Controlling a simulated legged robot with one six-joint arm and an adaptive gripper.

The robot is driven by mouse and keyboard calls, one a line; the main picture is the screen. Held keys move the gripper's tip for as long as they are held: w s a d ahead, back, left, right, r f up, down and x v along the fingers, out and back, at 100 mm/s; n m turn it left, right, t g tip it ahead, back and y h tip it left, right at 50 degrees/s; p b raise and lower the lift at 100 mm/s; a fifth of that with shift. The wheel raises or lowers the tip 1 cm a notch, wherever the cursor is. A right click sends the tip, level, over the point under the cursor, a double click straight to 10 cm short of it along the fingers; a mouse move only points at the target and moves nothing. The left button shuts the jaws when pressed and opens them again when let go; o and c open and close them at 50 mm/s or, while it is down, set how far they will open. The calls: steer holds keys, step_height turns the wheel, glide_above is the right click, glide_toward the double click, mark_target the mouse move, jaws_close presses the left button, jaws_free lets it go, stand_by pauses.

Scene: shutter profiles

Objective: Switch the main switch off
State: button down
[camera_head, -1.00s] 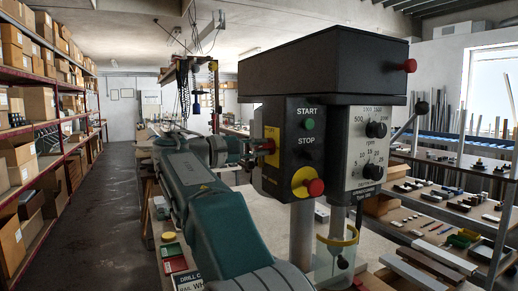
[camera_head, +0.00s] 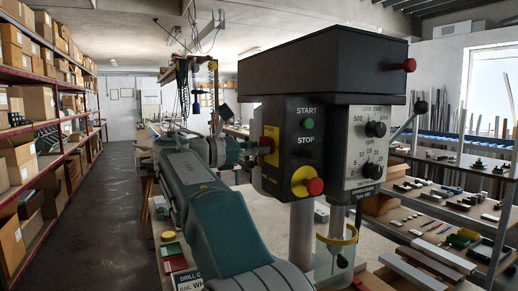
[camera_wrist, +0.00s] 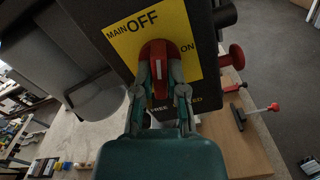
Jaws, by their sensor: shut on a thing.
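The main switch is a red knob (camera_wrist: 158,52) on a yellow plate (camera_wrist: 118,38) marked MAIN, OFF and ON, on the side of the dark drill press (camera_head: 330,62). In the wrist view the knob stands roughly upright in the picture, with OFF above it and ON to its right. My gripper (camera_wrist: 161,80) has one finger on each side of the knob and is shut on it. In the head view my gripper (camera_head: 258,147) reaches the plate from the left; the fingers are small there. The knob's lower part is partly hidden between the fingers.
The press front has a green START button (camera_head: 309,124), a STOP button (camera_head: 307,154) and a red emergency knob (camera_head: 315,186) on yellow. A speed panel (camera_head: 366,150) is at its right. Shelves of boxes (camera_head: 40,100) line the left; the aisle floor (camera_head: 105,200) is clear.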

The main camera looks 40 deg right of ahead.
steer(key=n, duration=0.3)
steer(key=shift+n, duration=0.6)
steer(key=c, duration=0.7)
jaws_free()
steer(key=shift+w+a, duration=0.1)
steer(key=v, duration=1.2)
steer(key=shift+a+f, duration=0.1)
steer(key=shift+a, duration=0.05)
